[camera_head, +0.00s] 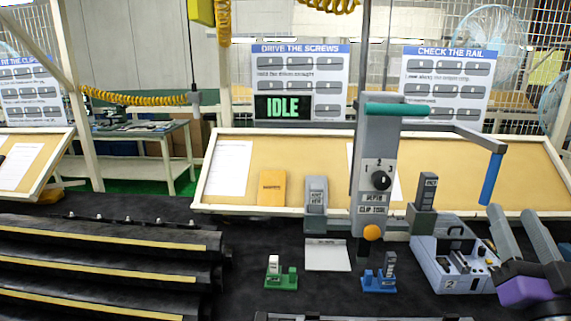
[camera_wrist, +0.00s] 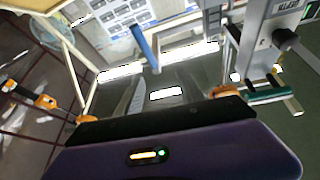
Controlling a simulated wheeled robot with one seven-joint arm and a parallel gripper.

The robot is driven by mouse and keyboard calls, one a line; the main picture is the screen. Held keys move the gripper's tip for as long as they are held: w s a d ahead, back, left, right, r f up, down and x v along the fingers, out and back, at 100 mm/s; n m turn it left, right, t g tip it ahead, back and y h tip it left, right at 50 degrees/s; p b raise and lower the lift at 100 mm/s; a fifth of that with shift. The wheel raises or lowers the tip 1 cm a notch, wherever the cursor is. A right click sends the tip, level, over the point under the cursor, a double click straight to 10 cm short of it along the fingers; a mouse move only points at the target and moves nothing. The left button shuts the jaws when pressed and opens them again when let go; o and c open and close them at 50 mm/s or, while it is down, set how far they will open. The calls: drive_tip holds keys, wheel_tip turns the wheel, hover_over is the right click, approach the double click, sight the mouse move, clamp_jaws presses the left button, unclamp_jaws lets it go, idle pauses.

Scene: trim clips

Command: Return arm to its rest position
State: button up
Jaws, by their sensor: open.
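My gripper (camera_head: 511,210) is at the right edge of the head view, with its purple body below two grey fingers. The fingers stand apart, and I see nothing between them. It is beside the grey tray marked 2 (camera_head: 440,262), overlapping its right side in the picture; I cannot tell the gap. In the wrist view, my purple gripper body fills the bottom, and a blue handle (camera_wrist: 145,48) shows beyond it. The grey clip tool press (camera_head: 375,160) stands left of my gripper, with a dial, a teal bar and an orange knob.
A green fixture (camera_head: 281,275) and a blue fixture (camera_head: 379,278) stand on the dark bench. A white sheet (camera_head: 327,255) lies behind them. Dark rails (camera_head: 100,265) fill the left. The blue handle (camera_head: 491,178) hangs above my gripper. A sign (camera_head: 283,107) reads IDLE.

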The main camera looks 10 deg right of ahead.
drive_tip(key=s+a+f+n+g+y+b, duration=0.1)
drive_tip(key=s+a+f+n+g+y, duration=0.2)
drive_tip(key=s+a+f, duration=0.9)
drive_tip(key=s+a+f+n+g+y+b, duration=0.1)
drive_tip(key=s+a+f+n+g+y, duration=0.2)
drive_tip(key=s+a+f+y, duration=0.3)
drive_tip(key=s+a+f, duration=0.5)
drive_tip(key=s+f, duration=0.5)
drive_tip(key=f, duration=0.2)
drive_tip(key=shift+s+a+f, duration=0.2)
drive_tip(key=shift+a+f, duration=0.1)
drive_tip(key=shift+a, duration=0.1)
